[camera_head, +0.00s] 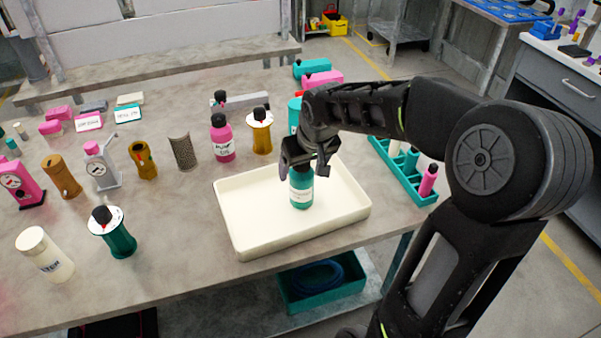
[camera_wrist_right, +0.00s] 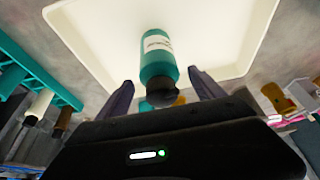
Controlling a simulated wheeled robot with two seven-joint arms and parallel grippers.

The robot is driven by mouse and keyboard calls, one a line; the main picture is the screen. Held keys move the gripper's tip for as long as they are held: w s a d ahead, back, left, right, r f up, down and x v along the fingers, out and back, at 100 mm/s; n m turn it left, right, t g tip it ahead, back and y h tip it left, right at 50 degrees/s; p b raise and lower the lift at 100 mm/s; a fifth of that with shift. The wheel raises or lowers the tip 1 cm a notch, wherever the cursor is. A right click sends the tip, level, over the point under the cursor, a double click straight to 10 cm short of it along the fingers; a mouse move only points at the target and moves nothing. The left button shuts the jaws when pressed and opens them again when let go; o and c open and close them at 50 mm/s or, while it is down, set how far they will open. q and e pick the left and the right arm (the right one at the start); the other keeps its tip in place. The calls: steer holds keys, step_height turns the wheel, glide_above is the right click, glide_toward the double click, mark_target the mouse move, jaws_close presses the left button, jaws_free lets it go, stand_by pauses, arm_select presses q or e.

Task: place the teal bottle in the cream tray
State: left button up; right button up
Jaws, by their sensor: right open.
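The teal bottle (camera_head: 301,190) with a white label stands upright in the cream tray (camera_head: 240,236), in its right half. In the right wrist view the teal bottle (camera_wrist_right: 158,60) shows with its dark cap towards me, and the cream tray (camera_wrist_right: 88,42) lies behind it. My right gripper (camera_head: 305,168) is just above the bottle, around its cap. In the right wrist view my right gripper (camera_wrist_right: 162,88) has its fingers apart on either side of the bottle, with gaps visible. My left gripper is not in view.
A teal rack (camera_head: 408,180) with small bottles stands right of the tray. A pink bottle (camera_head: 222,140) and an ochre part (camera_head: 261,132) stand behind it. A green part (camera_head: 113,232) and a cream canister (camera_head: 44,254) stand left. Tabletop between these and the tray is clear.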

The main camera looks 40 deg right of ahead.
steer(key=v, duration=0.7)
steer(key=shift+r, duration=0.2)
stand_by(0.4)
